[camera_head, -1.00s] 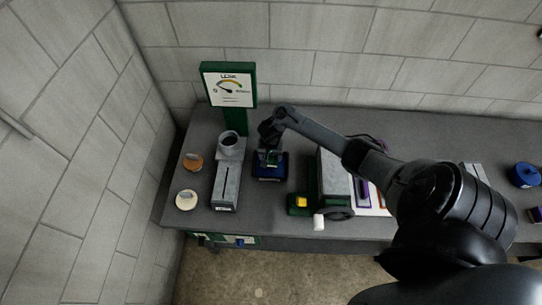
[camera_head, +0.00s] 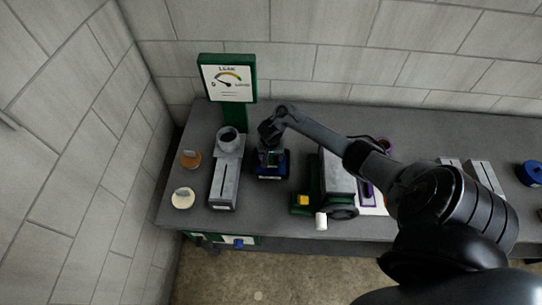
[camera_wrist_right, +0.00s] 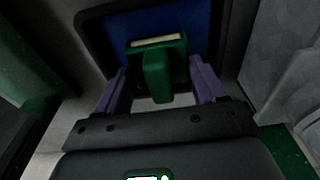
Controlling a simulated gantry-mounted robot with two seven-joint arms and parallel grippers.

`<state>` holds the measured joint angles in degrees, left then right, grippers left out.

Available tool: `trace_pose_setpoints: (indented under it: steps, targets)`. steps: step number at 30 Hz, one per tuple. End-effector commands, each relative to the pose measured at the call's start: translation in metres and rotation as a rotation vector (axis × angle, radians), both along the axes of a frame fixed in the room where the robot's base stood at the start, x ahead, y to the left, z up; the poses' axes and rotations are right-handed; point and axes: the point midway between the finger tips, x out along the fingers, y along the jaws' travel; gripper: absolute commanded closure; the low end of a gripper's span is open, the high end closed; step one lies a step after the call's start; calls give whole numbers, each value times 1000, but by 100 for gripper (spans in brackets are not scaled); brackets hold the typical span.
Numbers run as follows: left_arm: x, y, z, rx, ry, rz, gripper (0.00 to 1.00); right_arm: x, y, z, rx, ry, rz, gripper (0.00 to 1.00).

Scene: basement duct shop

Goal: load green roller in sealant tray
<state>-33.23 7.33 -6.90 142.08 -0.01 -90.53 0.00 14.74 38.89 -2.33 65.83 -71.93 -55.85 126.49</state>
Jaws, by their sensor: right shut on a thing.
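The sealant tray (camera_head: 283,171) is a dark blue tray on the grey bench, left of centre. My right gripper (camera_head: 271,154) points down over it. In the right wrist view, the green roller (camera_wrist_right: 157,68) sits between the purple fingers of my right gripper (camera_wrist_right: 160,84), which is shut on it. The tray's blue inside (camera_wrist_right: 207,30) lies behind the roller there. I cannot tell whether the roller touches the tray floor. My left gripper is in neither view.
A grey duct piece with a round collar (camera_head: 224,180) stands just left of the tray. A green leak gauge (camera_head: 228,80) rises behind. A green machine with a yellow button (camera_head: 303,199) is to the right.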

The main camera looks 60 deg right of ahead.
Motion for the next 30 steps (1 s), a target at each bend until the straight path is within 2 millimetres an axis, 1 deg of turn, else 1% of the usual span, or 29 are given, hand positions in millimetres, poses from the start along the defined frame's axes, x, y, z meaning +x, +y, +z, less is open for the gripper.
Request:
trace_pose_setpoints:
  steps: [15, 30]
  targets:
    - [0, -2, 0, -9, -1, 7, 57, 0, 0, -1, 0, 0, 0, 55]
    - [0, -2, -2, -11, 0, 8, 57, 0, 0, -6, 1, 0, 0, 55]
